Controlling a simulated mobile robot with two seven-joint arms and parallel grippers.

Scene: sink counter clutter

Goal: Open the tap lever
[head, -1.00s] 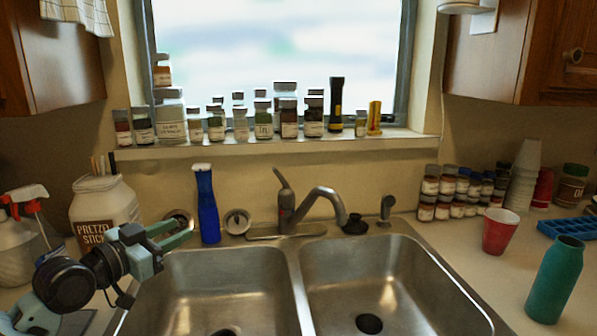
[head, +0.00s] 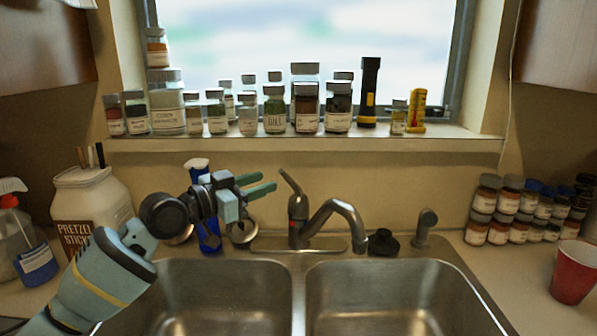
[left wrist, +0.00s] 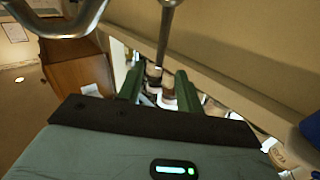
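The tap (head: 335,215) stands behind the double sink, its spout curving to the right. Its lever (head: 290,183) rises from the tap body and tilts up to the left. My left gripper (head: 268,182) is open and empty, its green fingers pointing right, just left of the lever and apart from it in the head view. In the left wrist view, the two fingers (left wrist: 159,85) are spread, and a grey metal rod that looks like the lever (left wrist: 165,38) shows beyond them, with the curved spout (left wrist: 62,22) at upper left. My right gripper is out of view.
A blue bottle (head: 208,240) stands partly hidden behind my left gripper. Several jars and a flashlight (head: 369,92) line the window sill (head: 300,150) above. A pretzel jar (head: 90,210) is at left. A red cup (head: 574,272) and jars are at right. The basins look empty.

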